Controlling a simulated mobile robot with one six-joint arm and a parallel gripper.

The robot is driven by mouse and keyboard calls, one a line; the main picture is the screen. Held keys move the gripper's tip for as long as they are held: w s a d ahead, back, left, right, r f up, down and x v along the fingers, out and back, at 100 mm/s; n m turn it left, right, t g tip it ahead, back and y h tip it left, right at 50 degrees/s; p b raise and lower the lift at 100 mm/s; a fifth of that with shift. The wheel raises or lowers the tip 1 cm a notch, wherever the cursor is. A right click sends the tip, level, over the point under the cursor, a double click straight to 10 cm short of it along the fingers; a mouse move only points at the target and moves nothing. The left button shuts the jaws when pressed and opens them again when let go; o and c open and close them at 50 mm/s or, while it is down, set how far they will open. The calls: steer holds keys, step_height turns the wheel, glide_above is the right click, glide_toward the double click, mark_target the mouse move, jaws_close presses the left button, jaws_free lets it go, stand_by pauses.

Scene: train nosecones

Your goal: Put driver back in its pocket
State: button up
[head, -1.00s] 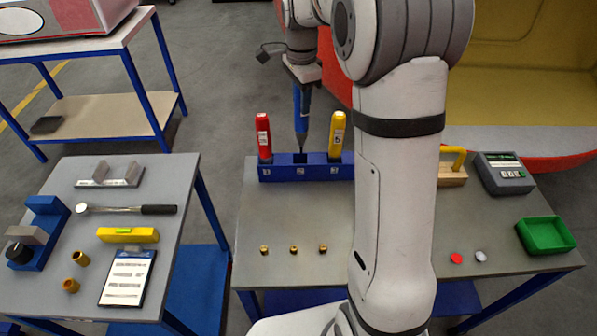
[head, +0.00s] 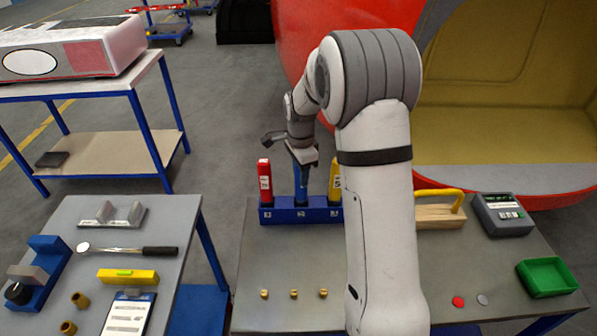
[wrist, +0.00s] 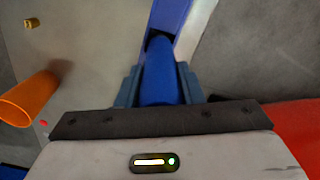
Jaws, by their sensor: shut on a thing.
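The blue driver (head: 301,182) is upright in my gripper (head: 302,163), at the middle pocket of the blue rack (head: 318,215). The lower part of its handle meets the rack top; no bare shaft shows above it. How deep it sits I cannot tell. In the wrist view the jaws (wrist: 160,88) are shut on either side of the blue handle (wrist: 160,75), with the dark pocket opening (wrist: 154,37) just beyond it. The red driver (head: 265,180) stands in the left pocket. The yellow driver (head: 335,178) stands in the right one, partly hidden by my arm.
Several brass pieces (head: 294,294) lie in front of the rack. A wooden block with yellow handle (head: 440,208), a grey device (head: 502,215) and a green tray (head: 547,277) are on the right. An orange cylinder (wrist: 30,98) is close beside my gripper in the wrist view.

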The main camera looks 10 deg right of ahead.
steer(key=shift+f, duration=0.15)
steer(key=o, duration=1)
step_height(320, 180, up, 12)
steer(key=shift+b, duration=0.9)
steer(key=s+r+n+t, duration=0.3)
steer(key=s+n, duration=0.5)
steer(key=s, duration=0.8)
steer(key=shift+s+a+f+n+b, duration=0.15)
steer(key=shift+s+f+n, duration=0.5)
steer(key=shift+s+n, duration=1.15)
steer(key=shift+s+f+n+b, duration=0.2)
steer(key=shift+s+f+n, duration=0.55)
steer(key=shift+s, duration=1.9)
steer(key=shift+s+a+f+n+b, duration=0.15)
steer(key=shift+s+f+n, duration=0.35)
steer(key=shift+s+n, duration=1.35)
